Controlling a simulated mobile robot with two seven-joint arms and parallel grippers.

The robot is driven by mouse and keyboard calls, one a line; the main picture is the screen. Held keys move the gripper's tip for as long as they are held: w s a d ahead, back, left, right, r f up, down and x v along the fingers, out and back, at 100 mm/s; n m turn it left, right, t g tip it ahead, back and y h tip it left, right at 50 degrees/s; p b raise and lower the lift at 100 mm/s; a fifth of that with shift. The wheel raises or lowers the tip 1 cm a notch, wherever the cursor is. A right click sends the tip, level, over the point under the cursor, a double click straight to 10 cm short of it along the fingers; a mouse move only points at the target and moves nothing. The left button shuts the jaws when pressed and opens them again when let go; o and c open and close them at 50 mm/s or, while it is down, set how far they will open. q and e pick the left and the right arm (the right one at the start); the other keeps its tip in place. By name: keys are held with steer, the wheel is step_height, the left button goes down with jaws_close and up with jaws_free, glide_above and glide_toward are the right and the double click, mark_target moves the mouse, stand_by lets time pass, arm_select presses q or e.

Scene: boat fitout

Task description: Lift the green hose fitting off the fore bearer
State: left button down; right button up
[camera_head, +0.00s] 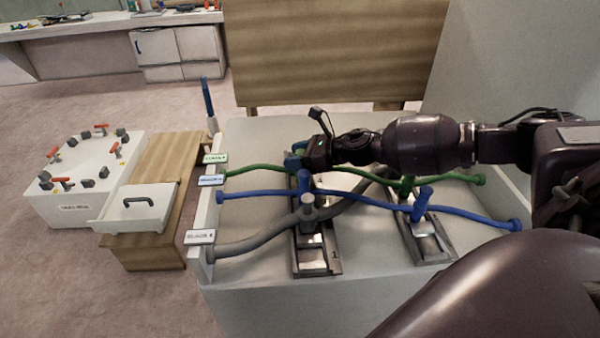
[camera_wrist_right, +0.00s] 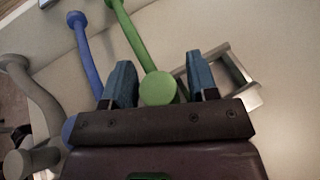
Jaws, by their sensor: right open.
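The green hose fitting (camera_wrist_right: 158,88) shows in the right wrist view as a round green top between the two blue fingers of my right gripper (camera_wrist_right: 160,79). The fingers are open and stand on either side of it; I cannot tell whether they touch it. The green hose (camera_head: 258,168) runs to it. In the head view my right gripper (camera_head: 298,157) is over the far end of the left metal bearer (camera_head: 318,256) and mostly hides this fitting. Another green fitting (camera_head: 405,186) stands on the right bearer (camera_head: 432,245). My left gripper is not in view.
A blue hose (camera_head: 255,194) with upright blue fittings (camera_head: 305,186) and a grey hose (camera_head: 250,243) cross the bearers close in front of my right gripper. A white tray (camera_head: 112,216) sits on a wooden bench at left. The white bench front is clear.

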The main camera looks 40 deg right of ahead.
steer(key=shift+w+a+f, duration=0.1)
steer(key=shift+w+a, duration=0.1)
steer(key=shift+w, duration=0.05)
steer(key=c, duration=1)
